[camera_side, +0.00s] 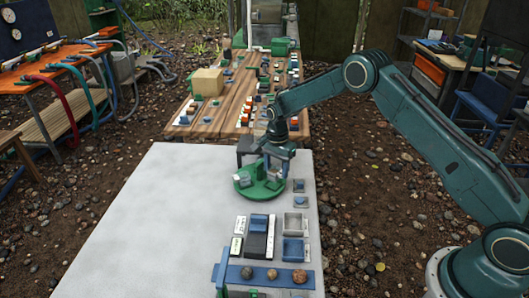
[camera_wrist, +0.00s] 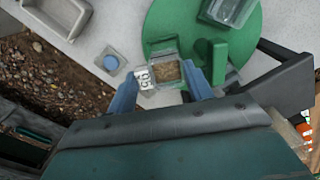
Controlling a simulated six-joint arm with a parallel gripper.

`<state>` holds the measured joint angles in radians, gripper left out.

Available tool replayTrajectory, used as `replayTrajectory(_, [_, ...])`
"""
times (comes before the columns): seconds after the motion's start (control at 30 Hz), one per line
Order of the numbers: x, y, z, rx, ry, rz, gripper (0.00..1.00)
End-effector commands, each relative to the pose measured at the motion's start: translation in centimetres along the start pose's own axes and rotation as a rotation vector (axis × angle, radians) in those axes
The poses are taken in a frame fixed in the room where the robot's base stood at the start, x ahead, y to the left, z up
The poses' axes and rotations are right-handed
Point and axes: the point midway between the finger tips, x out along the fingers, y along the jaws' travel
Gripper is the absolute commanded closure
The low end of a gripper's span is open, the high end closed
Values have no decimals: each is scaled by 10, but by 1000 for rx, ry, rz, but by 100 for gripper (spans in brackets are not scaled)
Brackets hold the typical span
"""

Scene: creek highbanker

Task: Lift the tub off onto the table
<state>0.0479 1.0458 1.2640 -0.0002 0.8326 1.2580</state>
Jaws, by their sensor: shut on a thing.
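A small clear tub (camera_wrist: 167,70) with tan grainy contents is between the two blue fingers of my gripper (camera_wrist: 160,88) in the wrist view. My gripper is shut on it. The tub is over or on the edge of a round green turntable (camera_wrist: 170,18); I cannot tell whether it is clear of the surface. In the side view my gripper (camera_side: 278,158) is just above the back of the green turntable (camera_side: 250,192), and the fingers mostly hide the tub. A second clear tub (camera_wrist: 230,10) is on the turntable.
The white table (camera_side: 150,220) has wide free room left of the turntable. A white number card (camera_wrist: 145,78) is beside the held tub. Grey trays (camera_side: 295,223) and a blue rack (camera_side: 265,277) stand nearer the front. A dark stand (camera_side: 249,147) is close behind my gripper.

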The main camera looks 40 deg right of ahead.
Motion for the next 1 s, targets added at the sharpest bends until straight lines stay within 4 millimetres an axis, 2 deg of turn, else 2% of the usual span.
replayTrajectory(0.6, [-128,-1,0,0,2,-5,72])
replayTrajectory(0.8, [-155,-1,0,0,1,-4,72])
replayTrajectory(1.0, [-168,0,0,0,1,-2,72])
